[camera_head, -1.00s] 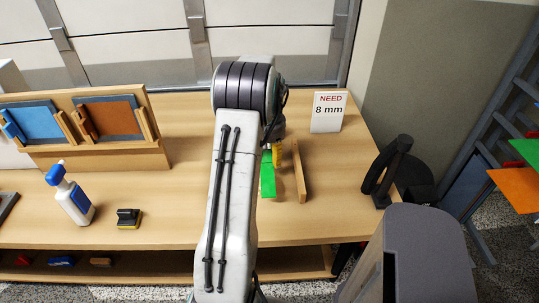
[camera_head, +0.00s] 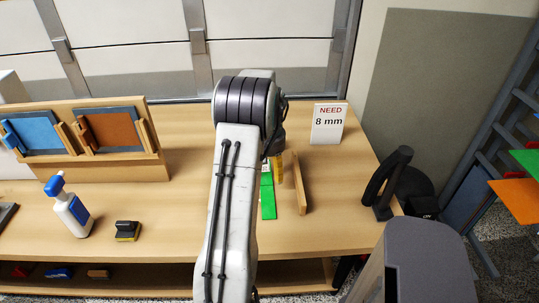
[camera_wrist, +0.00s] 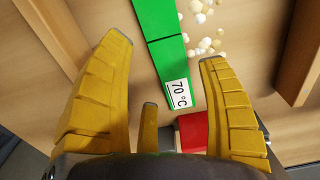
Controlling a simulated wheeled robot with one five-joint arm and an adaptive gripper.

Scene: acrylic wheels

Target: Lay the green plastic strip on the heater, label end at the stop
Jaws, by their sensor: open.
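A green plastic strip (camera_head: 268,205) lies on the table in front of my arm, crossed by thin dark lines. In the wrist view the strip (camera_wrist: 160,45) runs down between my fingers, and its end nearest me carries a white label (camera_wrist: 178,93) reading 70 °C. My gripper (camera_wrist: 165,48) is open, with yellow fingers apart on either side of the strip and nothing held. In the head view, my arm partly hides the gripper and the strip's far end. I cannot tell for certain which object is the heater; a black device (camera_head: 390,190) marked ON stands at the right.
A wooden bar (camera_head: 298,185) lies right of the strip. Pale pellets (camera_wrist: 203,40) and a red block (camera_wrist: 192,132) are near the strip. A NEED 8 mm sign (camera_head: 329,123) stands behind. A spray bottle (camera_head: 70,210) and a small black-and-yellow block (camera_head: 127,231) are left, with clear table between.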

